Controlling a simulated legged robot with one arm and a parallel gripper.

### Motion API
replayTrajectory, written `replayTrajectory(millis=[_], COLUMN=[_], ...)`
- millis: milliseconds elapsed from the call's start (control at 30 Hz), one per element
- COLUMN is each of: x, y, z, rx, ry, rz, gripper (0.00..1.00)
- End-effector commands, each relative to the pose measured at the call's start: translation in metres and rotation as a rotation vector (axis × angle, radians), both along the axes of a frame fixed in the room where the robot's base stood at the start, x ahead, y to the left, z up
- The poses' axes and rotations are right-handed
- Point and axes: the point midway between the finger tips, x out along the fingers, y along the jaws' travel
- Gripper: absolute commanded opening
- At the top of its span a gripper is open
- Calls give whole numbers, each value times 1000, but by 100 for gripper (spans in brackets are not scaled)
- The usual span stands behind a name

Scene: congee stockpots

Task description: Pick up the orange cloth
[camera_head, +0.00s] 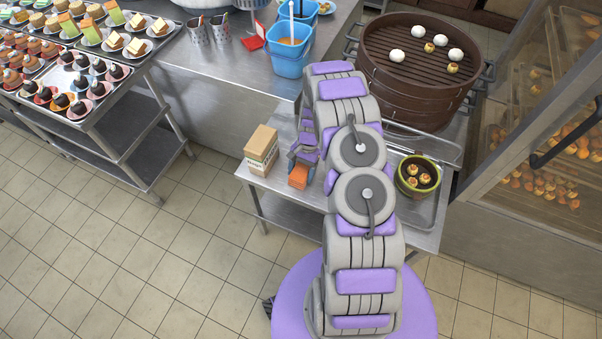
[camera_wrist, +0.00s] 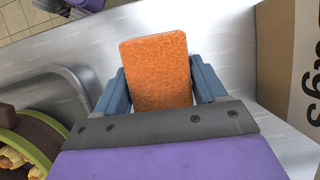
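The orange cloth (camera_wrist: 157,72) looks like a thick, rough-textured block in the wrist view. It lies between the two blue fingers of my gripper (camera_wrist: 160,85), which appear to touch it on both sides, and its far end sticks out past the fingertips. The near end is hidden behind the gripper's dark edge. In the head view, the cloth (camera_head: 298,178) shows at the front left part of the small steel table (camera_head: 282,208), with my gripper (camera_head: 306,168) at it. I cannot tell whether the cloth rests on the table or is lifted.
A cardboard box (camera_head: 262,146) stands close by on the left. A green-rimmed bowl (camera_head: 418,175) with pastries sits in a steel tray (camera_head: 427,212) on the right. A large brown steamer (camera_head: 415,80) and blue tubs (camera_head: 290,60) stand behind. The tiled floor at left is clear.

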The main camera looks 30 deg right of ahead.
Motion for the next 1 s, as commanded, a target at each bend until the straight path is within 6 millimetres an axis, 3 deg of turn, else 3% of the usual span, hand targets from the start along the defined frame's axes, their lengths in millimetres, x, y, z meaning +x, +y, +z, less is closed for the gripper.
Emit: replayTrajectory(millis=[300, 700, 1000], x=[0, 0, 1], y=[1, 0, 0], z=[0, 5, 61], rx=[-1, -1, -2], ry=[1, -1, -4], rz=[0, 1, 1], gripper=[39, 39, 39])
